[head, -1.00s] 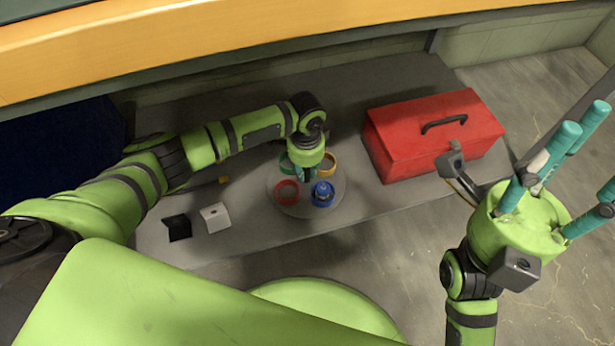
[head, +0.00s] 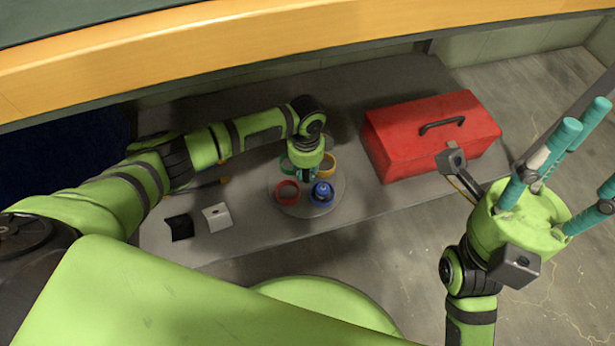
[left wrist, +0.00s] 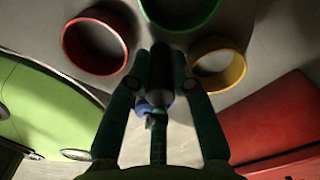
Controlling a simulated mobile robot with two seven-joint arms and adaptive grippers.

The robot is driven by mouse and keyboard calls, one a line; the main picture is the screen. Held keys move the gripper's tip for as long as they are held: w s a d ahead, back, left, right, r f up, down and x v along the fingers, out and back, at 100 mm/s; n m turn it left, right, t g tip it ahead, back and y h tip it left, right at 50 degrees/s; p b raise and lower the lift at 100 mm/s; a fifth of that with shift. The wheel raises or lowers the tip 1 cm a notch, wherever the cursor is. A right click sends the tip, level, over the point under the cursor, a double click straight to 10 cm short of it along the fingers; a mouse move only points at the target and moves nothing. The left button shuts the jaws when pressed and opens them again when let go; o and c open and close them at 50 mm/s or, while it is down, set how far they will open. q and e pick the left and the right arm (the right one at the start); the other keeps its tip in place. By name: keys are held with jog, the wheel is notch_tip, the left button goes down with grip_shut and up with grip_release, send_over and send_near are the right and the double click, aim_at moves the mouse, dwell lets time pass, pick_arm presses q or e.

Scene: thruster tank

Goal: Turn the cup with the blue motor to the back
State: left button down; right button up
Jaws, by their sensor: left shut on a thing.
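A round grey turntable (head: 341,184) lies on the grey bench and bears red, green, yellow and blue rings or cups. The blue cup (head: 322,199) with the blue motor (head: 322,188) is at the front right of the disc. The red cup (head: 287,191) is front left, the yellow cup (head: 328,164) back right, and the green cup (head: 287,166) back left, partly hidden. My left gripper (head: 306,173) points down over the disc's middle, its fingers shut on a dark central post (left wrist: 161,70). My right gripper (head: 585,155) is open and empty, fingers up.
A red toolbox (head: 430,135) stands on the bench to the right of the turntable. A white block (head: 217,217) and a black block (head: 180,227) lie front left. An orange beam (head: 300,45) crosses the back. The bench front right of the disc is clear.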

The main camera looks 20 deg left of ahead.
pick_arm(q)
jog(key=shift+s+m, duration=0.1)
jog(key=shift+m, duration=0.3)
jog(key=shift+m, duration=1.8)
jog(key=shift+p, duration=0.3)
jog(key=shift+m, duration=1.7)
